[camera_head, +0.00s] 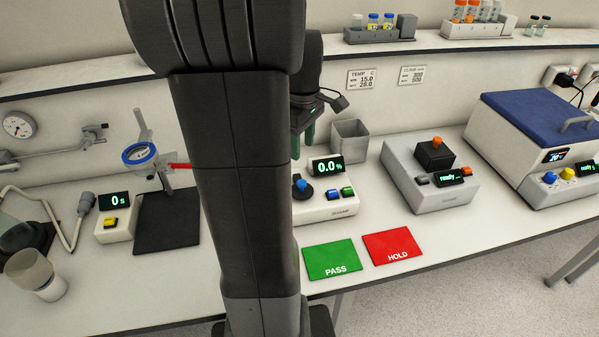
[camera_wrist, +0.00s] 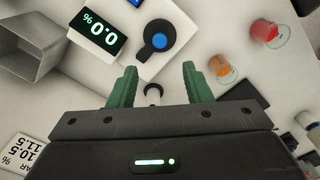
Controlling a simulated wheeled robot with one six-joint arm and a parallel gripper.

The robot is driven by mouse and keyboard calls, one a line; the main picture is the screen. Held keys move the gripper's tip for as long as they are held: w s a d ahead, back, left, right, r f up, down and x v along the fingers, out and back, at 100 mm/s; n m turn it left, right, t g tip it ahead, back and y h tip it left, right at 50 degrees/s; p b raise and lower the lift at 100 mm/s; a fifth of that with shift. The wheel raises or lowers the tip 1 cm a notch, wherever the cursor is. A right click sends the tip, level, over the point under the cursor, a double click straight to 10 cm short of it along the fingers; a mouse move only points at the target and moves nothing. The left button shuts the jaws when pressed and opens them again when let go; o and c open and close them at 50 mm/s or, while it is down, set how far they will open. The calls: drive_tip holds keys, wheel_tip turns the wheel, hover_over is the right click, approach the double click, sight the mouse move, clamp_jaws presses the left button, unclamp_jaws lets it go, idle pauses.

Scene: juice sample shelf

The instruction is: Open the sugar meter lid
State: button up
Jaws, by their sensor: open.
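The sugar meter (camera_head: 335,207) is a white box on the bench with a display reading 0.0 %. In the head view, my arm hides its left part. Its lid (camera_head: 303,190) is a dark round piece with a blue knob. In the wrist view, the display (camera_wrist: 97,33) is at upper left, and the round lid (camera_wrist: 150,52) with its blue knob lies just beyond my fingertips. My gripper (camera_wrist: 159,70) has two green fingers, spread apart and empty. In the head view, the gripper (camera_head: 304,138) is above and behind the meter, partly hidden by my arm.
A grey open bin (camera_head: 350,142) stands behind the meter. Green PASS (camera_head: 332,259) and red HOLD (camera_head: 394,246) mats lie in front. A grey device (camera_head: 430,185) stands to the right. Orange (camera_wrist: 222,66) and red (camera_wrist: 265,31) cups stand right in the wrist view.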

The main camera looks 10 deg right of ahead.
wheel_tip(320, 180, down, 11)
drive_tip(key=shift+f+p, duration=0.2)
drive_tip(key=shift+p, duration=0.25)
drive_tip(key=shift+c, duration=0.5)
drive_tip(key=shift+w, duration=0.1)
clamp_jaws()
